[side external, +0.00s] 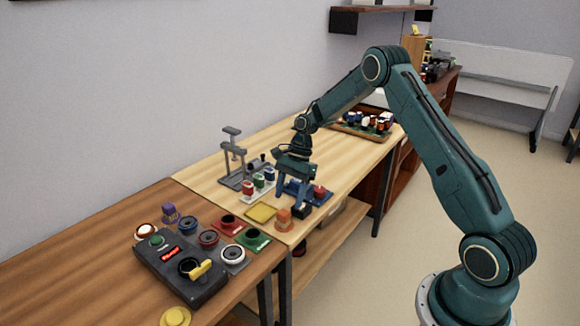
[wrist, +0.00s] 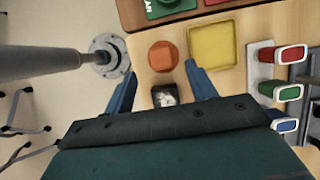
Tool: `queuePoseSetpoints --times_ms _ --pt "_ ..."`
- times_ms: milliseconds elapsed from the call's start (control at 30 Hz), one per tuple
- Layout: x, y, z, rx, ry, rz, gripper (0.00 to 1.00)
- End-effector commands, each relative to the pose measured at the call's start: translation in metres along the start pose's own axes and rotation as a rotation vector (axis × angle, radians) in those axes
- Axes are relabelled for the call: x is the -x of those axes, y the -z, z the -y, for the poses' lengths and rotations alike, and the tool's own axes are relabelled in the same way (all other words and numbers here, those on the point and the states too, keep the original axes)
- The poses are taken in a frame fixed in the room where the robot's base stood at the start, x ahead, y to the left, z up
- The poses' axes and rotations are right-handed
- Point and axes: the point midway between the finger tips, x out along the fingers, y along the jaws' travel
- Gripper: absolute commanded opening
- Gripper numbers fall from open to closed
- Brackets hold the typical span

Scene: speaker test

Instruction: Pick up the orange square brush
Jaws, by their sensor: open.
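The orange brush (side external: 283,218) stands near the front edge of the light wooden table in the side view. In the wrist view it shows from above as a rounded orange block (wrist: 163,56), just beyond my fingertips and left of a yellow tray. My gripper (side external: 292,198) points down above the table, close behind the orange brush. In the wrist view my gripper (wrist: 160,70) is open, with its two blue fingers apart and nothing held between them. A small black block with a pale top (wrist: 165,96) shows between the fingers, below them. The brush's underside is hidden.
The yellow tray (wrist: 212,45) lies beside the orange brush. A rack with red, green and blue pieces (side external: 258,186) and a grey stand (side external: 234,160) are to the left. A dark control box (side external: 180,268) sits on the nearer brown table. The table edge is close.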

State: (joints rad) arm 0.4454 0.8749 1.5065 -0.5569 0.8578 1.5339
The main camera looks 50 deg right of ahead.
Motion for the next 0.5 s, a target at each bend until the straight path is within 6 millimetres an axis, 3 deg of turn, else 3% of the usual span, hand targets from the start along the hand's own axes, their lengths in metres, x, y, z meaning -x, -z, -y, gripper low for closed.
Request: queuePoseSetpoints --times_ms 200,500 --pt "-0.019 0.000 0.000 0.000 -0.001 0.000 0.56" --pt "-0.023 0.000 0.000 0.000 0.000 0.000 0.56"
